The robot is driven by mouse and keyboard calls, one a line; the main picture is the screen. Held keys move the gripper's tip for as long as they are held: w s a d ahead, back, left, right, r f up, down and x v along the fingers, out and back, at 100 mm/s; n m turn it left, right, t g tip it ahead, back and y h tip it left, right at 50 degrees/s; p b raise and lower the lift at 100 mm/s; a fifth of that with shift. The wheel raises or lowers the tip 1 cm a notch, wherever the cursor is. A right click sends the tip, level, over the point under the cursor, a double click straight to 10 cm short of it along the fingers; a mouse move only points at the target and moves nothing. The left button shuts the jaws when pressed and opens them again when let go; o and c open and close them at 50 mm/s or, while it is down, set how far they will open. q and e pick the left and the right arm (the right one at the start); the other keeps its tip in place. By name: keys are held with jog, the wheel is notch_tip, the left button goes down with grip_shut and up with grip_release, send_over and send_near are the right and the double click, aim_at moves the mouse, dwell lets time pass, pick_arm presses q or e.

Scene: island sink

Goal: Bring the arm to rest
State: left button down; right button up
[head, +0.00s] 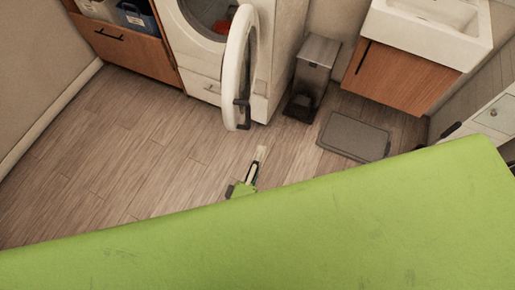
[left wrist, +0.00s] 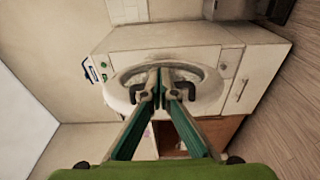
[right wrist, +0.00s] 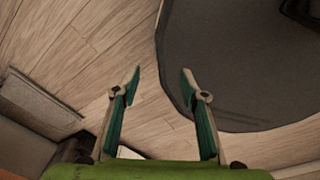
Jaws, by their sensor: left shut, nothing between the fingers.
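My green arm part hides the lower part of the head view.
The washing machine's round door (head: 238,70) stands open into the room. A pedal bin (head: 315,70), a grey mat (head: 354,137) and a white sink (head: 425,25) over a wooden cabinet (head: 400,78) are to its right. The floor (head: 120,140) at left is clear.

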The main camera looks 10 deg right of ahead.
pick_arm(q)
jog(key=s+a+f+m+g+y, duration=0.2)
jog(key=s+a+f+m, duration=0.15)
jog(key=a+f, duration=0.4)
jog(key=s+a+f+m+g+y, duration=0.25)
jog(key=s+a+f, duration=0.2)
jog(key=f, duration=0.65)
jog(key=s+a+f+m+g+y, duration=0.1)
jog(key=s+a+f+m+g, duration=0.25)
jog(key=f, duration=0.65)
jog(key=s+a+f+m+g+y, duration=0.2)
jog(key=s+a+f, duration=0.3)
jog(key=s+a, duration=0.4)
jog(key=s+a+f+m+g+y, duration=0.2)
jog(key=s+a+f+g, duration=0.2)
jog(key=s+a, duration=0.5)
jog(key=shift+s+f, duration=0.75)
jog(key=shift+s, duration=0.45)
pick_arm(e)
jog(key=shift+w+a, duration=0.2)
jog(key=shift+w, duration=0.05)
